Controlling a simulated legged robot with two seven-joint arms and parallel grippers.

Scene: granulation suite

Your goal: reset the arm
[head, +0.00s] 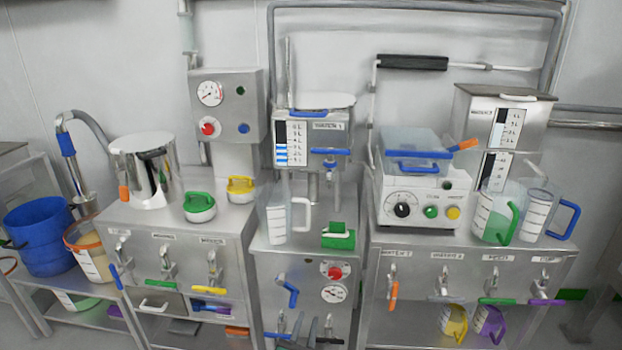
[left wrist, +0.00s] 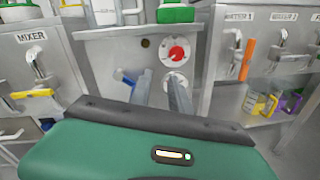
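My left gripper (head: 305,328) shows at the bottom centre of the head view, low in front of the middle steel cabinet (head: 265,270). In the left wrist view its two grey fingers (left wrist: 161,88) point at the cabinet front with a gap between them. The gripper is open and nothing is between the fingers. My right gripper is in neither view.
The cabinet front ahead has a red knob and gauge (head: 333,292) and a blue valve handle (head: 288,291). Valves with coloured handles line the left cabinet (head: 130,222) and right cabinet (head: 405,252). Jugs, such as a green-handled one (head: 497,212), stand on top.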

